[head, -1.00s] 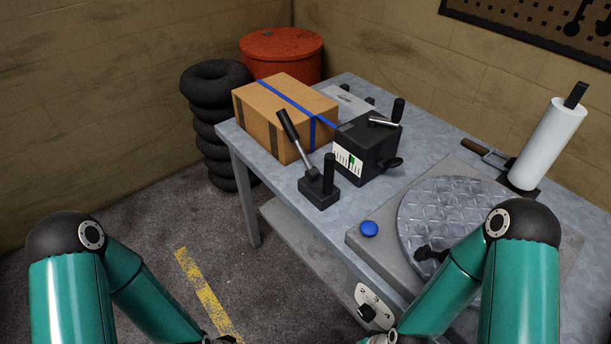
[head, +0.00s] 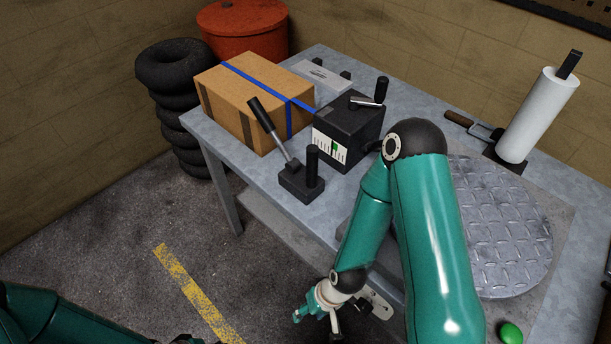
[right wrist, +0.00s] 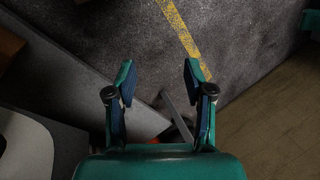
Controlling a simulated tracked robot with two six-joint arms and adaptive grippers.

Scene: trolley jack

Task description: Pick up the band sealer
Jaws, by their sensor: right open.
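I take the black tool with a long lever and an upright black handle to be the band sealer (head: 301,184). It stands upright on the near left part of the grey table (head: 225,148), in front of the strapped box. My right gripper (head: 326,318) is low in front of the table's near edge, below and apart from the tool. In the right wrist view my right gripper (right wrist: 159,82) is open, with nothing between its fingers. The tool cannot be made out there. My left arm shows at the lower left, but its gripper is out of sight.
A cardboard box (head: 240,91) with a blue strap stands behind the tool. A black gauge box (head: 345,128) with a crank stands right of it. A round metal plate (head: 500,230), green button (head: 511,333) and white roll (head: 538,115) are further right. Tyres (head: 182,115) stand left.

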